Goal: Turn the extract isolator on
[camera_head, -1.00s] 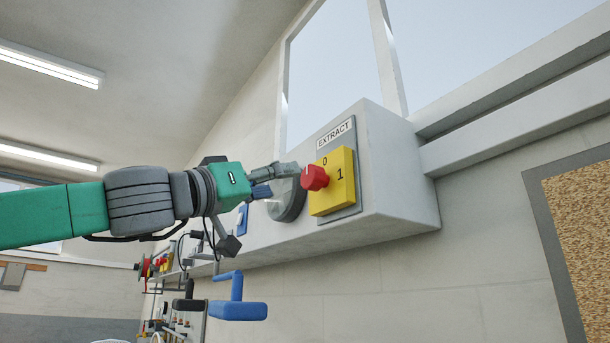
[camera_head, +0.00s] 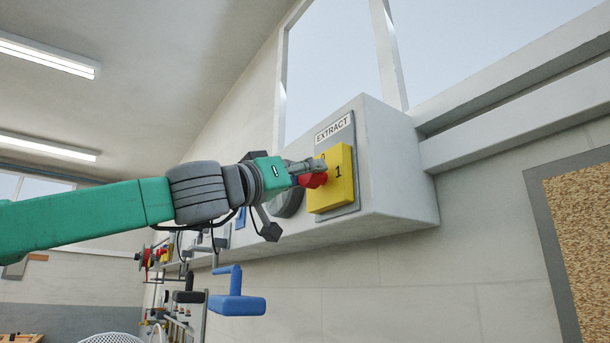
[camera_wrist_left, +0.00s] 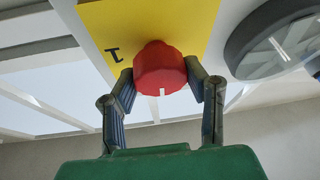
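The extract isolator is a yellow square plate (camera_head: 342,190) with a red knob (camera_head: 314,181), under an EXTRACT label, on a grey box. The figure 1 shows right of the knob; the 0 above it is partly covered by a finger. My left gripper (camera_head: 310,168) is at the knob. In the left wrist view its two fingers (camera_wrist_left: 161,78) stand on either side of the red knob (camera_wrist_left: 160,66), very close to it. I cannot tell whether both press on it. A white mark on the knob faces the bottom of that picture. My right gripper is not in view.
A round grey dial (camera_wrist_left: 277,38) sits beside the isolator on the same box (camera_head: 395,180). Below hang a blue handle (camera_head: 237,304) and a dark handle (camera_head: 189,296). A cork board (camera_head: 580,235) is on the wall at right.

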